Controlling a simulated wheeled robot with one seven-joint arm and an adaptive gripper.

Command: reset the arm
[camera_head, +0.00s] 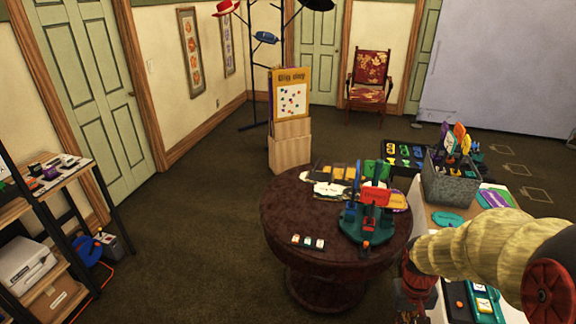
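My arm (490,255) enters at the lower right, with a pale tan, ridged sleeve and a red joint by the right edge. It reaches left, then bends down at a dark red end part (416,284) in front of the white-topped table. I cannot make out any fingertips there, or whether anything is held.
A round dark table (285,213) holds a teal stand with coloured cards (368,215) and small tiles. A white-topped table (425,212) carries a grey bin (450,180) close behind my arm. A shelf (45,205) stands left; the carpet (190,235) between is clear.

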